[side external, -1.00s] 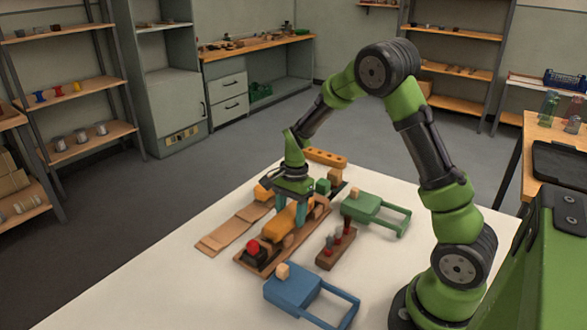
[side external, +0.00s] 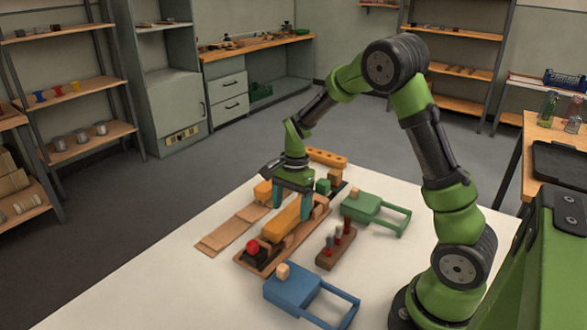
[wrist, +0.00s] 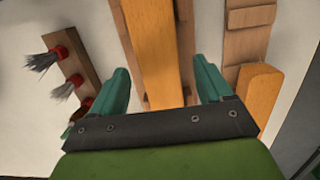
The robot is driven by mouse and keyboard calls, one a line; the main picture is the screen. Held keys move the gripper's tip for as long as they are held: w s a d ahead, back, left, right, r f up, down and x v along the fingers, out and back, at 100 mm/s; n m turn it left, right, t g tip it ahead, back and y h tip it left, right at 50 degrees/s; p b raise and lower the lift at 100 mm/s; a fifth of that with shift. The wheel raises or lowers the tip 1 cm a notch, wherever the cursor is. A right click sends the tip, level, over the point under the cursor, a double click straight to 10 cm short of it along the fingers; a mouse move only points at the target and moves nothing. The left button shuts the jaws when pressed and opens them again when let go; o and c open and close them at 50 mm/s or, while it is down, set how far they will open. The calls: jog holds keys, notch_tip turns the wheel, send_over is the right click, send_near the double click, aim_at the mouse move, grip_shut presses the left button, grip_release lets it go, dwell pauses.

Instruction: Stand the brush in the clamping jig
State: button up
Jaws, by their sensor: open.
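A long orange bar (side external: 286,222), which I take to be the brush body, lies along a brown wooden base (side external: 268,262). At its near end is a black block with a red knob (side external: 253,247); I take this base and block to be the clamping jig. My gripper (side external: 292,201) is open above the bar's far part. In the wrist view, the fingers of my gripper (wrist: 160,68) stand apart on either side of the orange bar (wrist: 154,50), with gaps showing. The bar's far end is hidden by my gripper in the side view.
A brown rack (side external: 325,258) with several red-collared bristle tufts stands right of the base. A blue block with a handle frame (side external: 292,290) is at the front, a green one (side external: 360,207) behind. Flat wooden strips (side external: 232,232) lie left. A holed orange bar (side external: 327,158) lies behind.

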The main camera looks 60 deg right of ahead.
aim_at(294, 209)
notch_tip(294, 209, up, 9)
jog(key=d, duration=0.1)
jog(key=s+a+r+n+t, duration=0.3)
jog(key=s+a+r+n, duration=0.2)
jog(key=s+a+n, duration=0.1)
jog(key=s+a+r+n+t, duration=0.4)
jog(key=s+a+n, duration=0.2)
jog(key=s+n, duration=0.2)
jog(key=shift+s+a+r+y, duration=0.3)
jog(key=shift+s+a+r, duration=0.1)
jog(key=shift+s, duration=0.6)
